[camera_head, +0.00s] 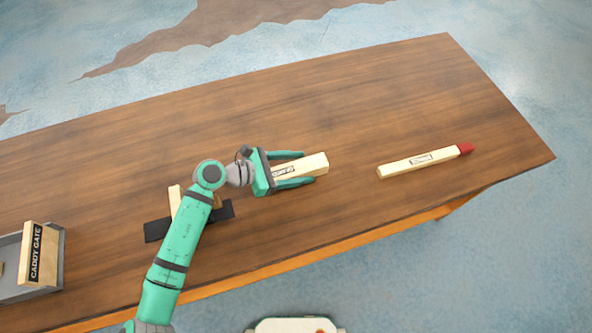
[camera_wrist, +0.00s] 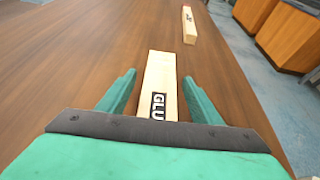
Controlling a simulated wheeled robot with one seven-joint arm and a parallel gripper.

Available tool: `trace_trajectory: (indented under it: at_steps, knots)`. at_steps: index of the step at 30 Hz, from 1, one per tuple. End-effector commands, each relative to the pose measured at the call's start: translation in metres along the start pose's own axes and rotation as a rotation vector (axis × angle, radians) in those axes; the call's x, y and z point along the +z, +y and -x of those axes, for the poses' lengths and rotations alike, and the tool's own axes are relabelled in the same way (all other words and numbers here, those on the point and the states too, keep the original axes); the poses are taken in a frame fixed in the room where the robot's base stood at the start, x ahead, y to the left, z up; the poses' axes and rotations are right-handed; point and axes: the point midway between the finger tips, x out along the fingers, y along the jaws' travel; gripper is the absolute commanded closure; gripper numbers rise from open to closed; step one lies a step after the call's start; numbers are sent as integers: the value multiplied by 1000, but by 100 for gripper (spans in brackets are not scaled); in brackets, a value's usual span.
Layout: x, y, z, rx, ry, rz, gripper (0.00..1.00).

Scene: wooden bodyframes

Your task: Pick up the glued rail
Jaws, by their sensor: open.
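The glued rail (camera_head: 314,166) is a pale wooden bar with a dark printed label, lying on the table. In the wrist view the rail (camera_wrist: 159,84) points away from me, its label reading "GLU", the rest hidden by my gripper body. My gripper (camera_head: 302,168) is open, with one green finger on each side of the rail. In the wrist view a gap shows between the rail and each finger of my gripper (camera_wrist: 157,92). The label is partly covered in the head view.
Another pale bar with a red end (camera_head: 420,161) lies to the right on the wooden table (camera_head: 380,90). A grey tray (camera_head: 58,262) with a "CADDY GATE" block (camera_head: 40,254) stands at left. A black piece (camera_head: 157,230) and pale wood lie partly under my arm.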

Motion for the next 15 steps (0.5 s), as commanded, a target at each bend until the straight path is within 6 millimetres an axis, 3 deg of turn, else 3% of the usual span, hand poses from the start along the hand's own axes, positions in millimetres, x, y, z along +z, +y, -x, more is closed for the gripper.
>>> trace_trajectory:
  at_steps: [1, 7, 15]
  knots:
    - [0, 0, 0, 0, 0, 0, 43]
    - [0, 0, 0, 0, 0, 0, 91]
    - [1, 0, 1, 0, -1, 0, 94]
